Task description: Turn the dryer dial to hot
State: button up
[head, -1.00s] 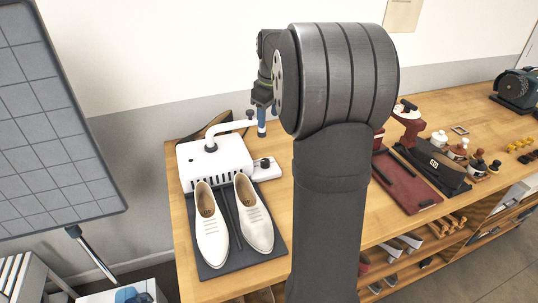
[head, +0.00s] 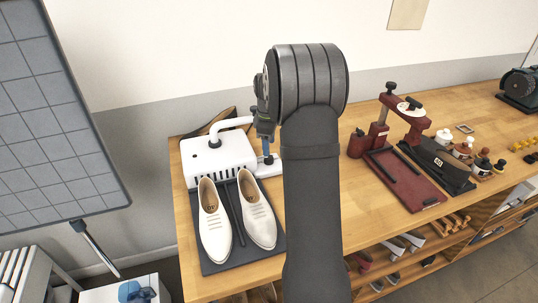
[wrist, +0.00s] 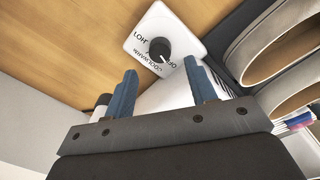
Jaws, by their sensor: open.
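The dryer (head: 216,157) is a white box with a bent white pipe, at the left end of the bench. Its dial (wrist: 160,48) is a black knob on a white plate (wrist: 138,35), which sticks out at the dryer's right side in the head view (head: 272,171). Printed words ring the knob; HOT and OFF are partly readable. A small white mark on the knob appears to face the OFF side. My gripper (wrist: 160,66) has blue fingers, open and empty, with the knob just beyond and between the tips. In the head view my gripper (head: 267,155) is right above the plate.
White shoes (head: 258,214) stand on a dark mat (head: 224,264) in front of the dryer. A dark red press (head: 411,180) and several bottles stand to the right. A grey gridded panel (head: 55,120) is at the left. Bare bench lies right of my arm.

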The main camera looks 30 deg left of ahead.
aim_at(269, 157)
jog(key=shift+w+f, duration=0.15)
jog(key=shift+f, duration=2.6)
jog(key=c, duration=1)
jog(key=shift+o, duration=0.2)
